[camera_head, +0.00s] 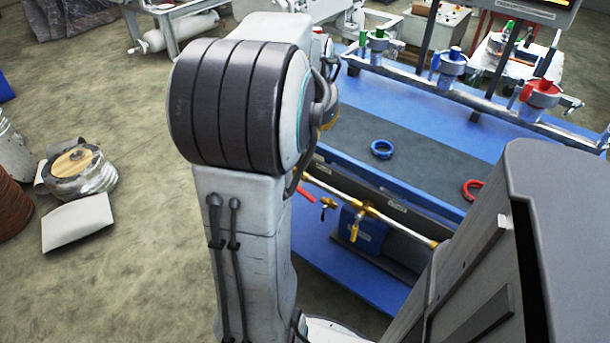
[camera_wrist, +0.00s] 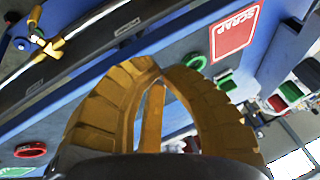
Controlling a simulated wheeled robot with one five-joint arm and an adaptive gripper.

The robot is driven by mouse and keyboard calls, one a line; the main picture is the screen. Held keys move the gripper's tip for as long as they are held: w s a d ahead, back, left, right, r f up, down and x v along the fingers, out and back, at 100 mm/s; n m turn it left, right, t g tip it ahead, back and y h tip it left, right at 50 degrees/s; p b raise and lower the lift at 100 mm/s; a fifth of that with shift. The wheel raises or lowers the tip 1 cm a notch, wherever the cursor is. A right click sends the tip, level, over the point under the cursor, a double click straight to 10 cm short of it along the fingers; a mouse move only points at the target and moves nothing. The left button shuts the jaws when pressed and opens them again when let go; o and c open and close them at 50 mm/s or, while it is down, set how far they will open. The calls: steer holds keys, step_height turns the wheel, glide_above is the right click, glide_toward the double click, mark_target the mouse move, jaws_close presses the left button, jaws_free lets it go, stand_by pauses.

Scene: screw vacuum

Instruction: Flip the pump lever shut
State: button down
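A pipe with brass fittings (camera_head: 372,212) runs along the front of the blue bench. Yellow valve handles (camera_head: 354,233) hang from it, and a red-handled lever (camera_head: 306,194) shows at its left end, partly behind my arm. I cannot tell which one is the pump lever. In the wrist view, a yellow valve (camera_wrist: 40,42) on the pipe is at the upper left, apart from my gripper. My gripper (camera_wrist: 160,70) has yellow fingers whose tips meet, with nothing seen between them.
The dark bench top (camera_head: 420,160) holds a blue ring (camera_head: 381,149) and a red ring (camera_head: 472,189). A rail with coloured clamps (camera_head: 450,65) runs along its back. A red SCRAP label (camera_wrist: 234,34) and a green ring (camera_wrist: 226,82) show in the wrist view. Open floor lies left.

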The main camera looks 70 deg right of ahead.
steer(key=a+f+n+y, duration=0.2)
steer(key=a+y, duration=0.1)
steer(key=a, duration=0.2)
steer(key=b+x, duration=0.2)
steer(key=x, duration=0.1)
steer(key=b+x, duration=0.2)
steer(key=x, duration=0.2)
steer(key=s+b+x, duration=0.1)
steer(key=b+x, duration=0.1)
steer(key=x, duration=0.2)
steer(key=shift+a, duration=0.1)
steer(key=shift+w+a+f+b, duration=0.1)
steer(key=shift+w+f+b, duration=0.15)
steer(key=shift+f+b, duration=0.35)
steer(key=shift+w+a+f+b, duration=0.2)
steer(key=shift+f+b, duration=0.25)
steer(key=shift+f, duration=0.3)
